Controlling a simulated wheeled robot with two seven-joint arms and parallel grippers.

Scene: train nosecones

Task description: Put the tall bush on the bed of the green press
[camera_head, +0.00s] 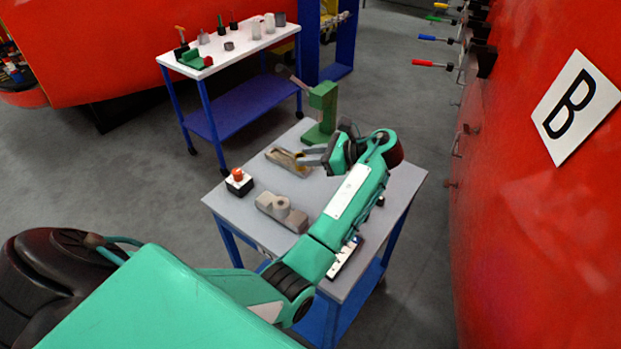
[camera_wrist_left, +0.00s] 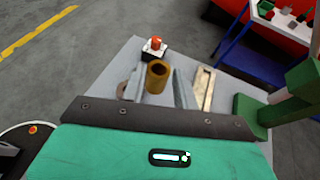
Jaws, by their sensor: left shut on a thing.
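The tall bush (camera_wrist_left: 157,76) is a brown, hollow, upright-looking cylinder with its open end showing in the left wrist view. My left gripper (camera_wrist_left: 158,88) is shut on it, with one finger on each side. In the head view the left gripper (camera_head: 301,157) is over the far part of the grey table, and the bush is hard to make out there. The green press (camera_head: 322,103) stands just beyond the gripper, its bed (camera_head: 317,136) low at its foot. The press also shows at the right edge of the left wrist view (camera_wrist_left: 272,110). My right gripper is out of view.
The grey table (camera_head: 235,204) carries a pale block with a slot (camera_head: 284,168), a grey block with a round boss (camera_head: 272,208) and a red button box (camera_head: 238,182). A white trolley (camera_head: 228,58) with parts stands behind. A red wall (camera_head: 540,210) rises at right.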

